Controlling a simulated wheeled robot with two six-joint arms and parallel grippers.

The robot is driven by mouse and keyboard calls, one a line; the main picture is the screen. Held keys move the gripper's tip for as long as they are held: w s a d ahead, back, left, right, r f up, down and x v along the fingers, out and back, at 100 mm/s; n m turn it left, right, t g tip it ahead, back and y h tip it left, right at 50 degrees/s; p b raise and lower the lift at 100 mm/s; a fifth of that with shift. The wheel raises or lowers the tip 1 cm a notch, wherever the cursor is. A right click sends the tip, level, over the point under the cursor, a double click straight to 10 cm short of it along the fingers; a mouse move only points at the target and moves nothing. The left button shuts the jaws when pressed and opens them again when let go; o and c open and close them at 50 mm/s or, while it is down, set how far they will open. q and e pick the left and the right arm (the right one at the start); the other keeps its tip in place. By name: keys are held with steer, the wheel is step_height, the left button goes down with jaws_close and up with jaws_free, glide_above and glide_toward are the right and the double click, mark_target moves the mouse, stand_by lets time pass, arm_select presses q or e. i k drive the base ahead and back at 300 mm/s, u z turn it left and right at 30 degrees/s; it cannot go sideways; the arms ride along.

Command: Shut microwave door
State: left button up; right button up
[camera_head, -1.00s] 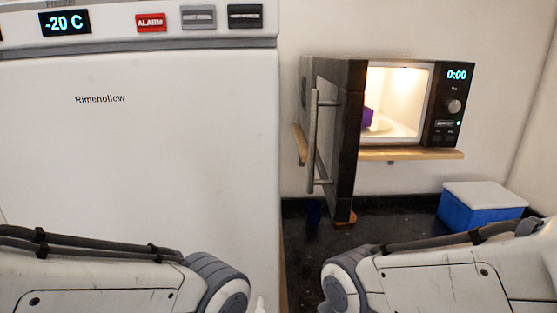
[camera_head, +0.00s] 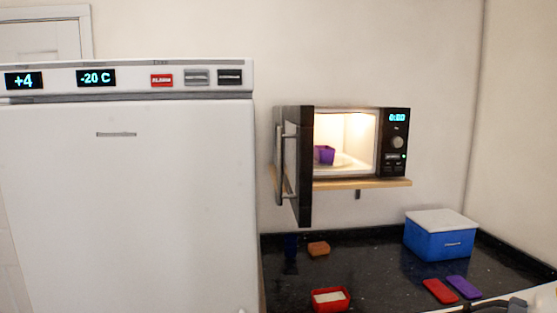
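The microwave (camera_head: 393,158) sits on a wooden wall shelf above the dark counter, its inside lit and its display on. Its black door (camera_head: 305,165) stands wide open, swung out to the left side, with a grey vertical bar handle (camera_head: 281,160). A purple container (camera_head: 324,155) is inside the microwave on the plate. Both of my grippers are out of view; only a bit of one of my arms shows at the bottom right corner.
The white fridge-freezer (camera_head: 130,200) stands close left of the open door. On the granite counter (camera_head: 375,265) are a blue box with a white lid (camera_head: 438,237), a red container (camera_head: 330,300), an orange block (camera_head: 319,249), a red lid (camera_head: 440,291) and a purple lid (camera_head: 464,287).

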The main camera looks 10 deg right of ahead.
mark_target(298, 120)
steer(key=u, duration=0.9)
steer(key=i, duration=0.65)
steer(key=z, duration=1.6)
steer(key=k, duration=0.55)
steer(key=u, duration=0.1)
steer(key=i, duration=0.45)
